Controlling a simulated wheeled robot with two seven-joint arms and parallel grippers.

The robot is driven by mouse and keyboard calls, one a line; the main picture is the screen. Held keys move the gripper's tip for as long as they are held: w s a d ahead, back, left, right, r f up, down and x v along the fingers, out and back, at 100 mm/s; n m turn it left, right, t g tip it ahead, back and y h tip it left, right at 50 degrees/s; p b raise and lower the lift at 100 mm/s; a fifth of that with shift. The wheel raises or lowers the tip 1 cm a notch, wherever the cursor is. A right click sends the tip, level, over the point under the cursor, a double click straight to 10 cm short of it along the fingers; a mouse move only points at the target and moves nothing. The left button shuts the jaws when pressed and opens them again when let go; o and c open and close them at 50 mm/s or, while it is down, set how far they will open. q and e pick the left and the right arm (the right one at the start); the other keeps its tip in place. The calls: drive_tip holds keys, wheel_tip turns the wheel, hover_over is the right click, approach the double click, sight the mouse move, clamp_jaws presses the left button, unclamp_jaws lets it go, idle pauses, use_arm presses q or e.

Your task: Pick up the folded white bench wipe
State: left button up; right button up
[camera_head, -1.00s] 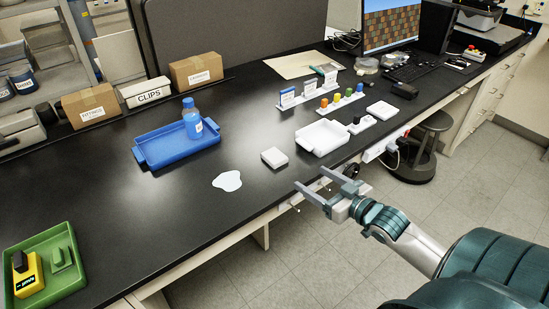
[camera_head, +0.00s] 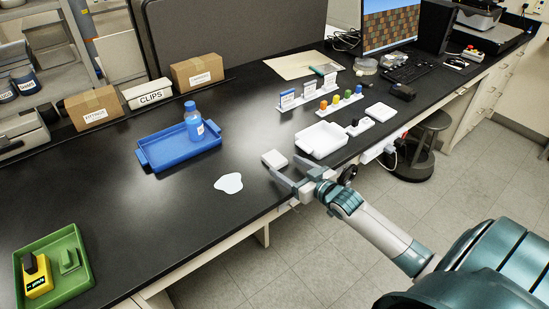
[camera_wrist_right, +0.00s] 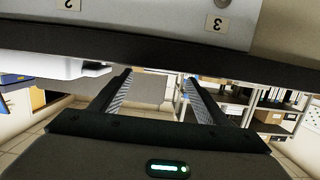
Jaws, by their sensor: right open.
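The folded white bench wipe (camera_head: 274,158) looks like a small, thick white square, flat on the black bench near its front edge. My right gripper (camera_head: 284,166) is open and empty, with its two fingers pointing at the bench and their tips close to the wipe's near side. I cannot tell whether they touch it. In the right wrist view the open fingers (camera_wrist_right: 158,92) show nothing held between them. A white object (camera_wrist_right: 50,66) there lies left of the fingers, and I cannot tell what it is. My left gripper is not in view.
A white tray (camera_head: 321,139) stands right of the wipe, with a rack of coloured knobs behind. A blue tray (camera_head: 160,157) with a blue bottle (camera_head: 193,124) stands behind. A second white square (camera_head: 380,112) lies farther right.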

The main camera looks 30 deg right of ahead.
sight(277, 160)
drive_tip(key=shift+w, duration=0.2)
drive_tip(key=shift+w, duration=0.1)
drive_tip(key=shift+w+p, duration=0.6)
drive_tip(key=p+x, duration=0.1)
drive_tip(key=x, duration=0.1)
drive_tip(key=shift+w+a+f, duration=0.1)
drive_tip(key=shift+w, duration=0.25)
drive_tip(key=shift+w+f, duration=0.25)
drive_tip(key=shift+w, duration=0.25)
drive_tip(key=shift+a, duration=0.1)
drive_tip(key=shift+c, duration=0.4)
drive_tip(key=c, duration=1)
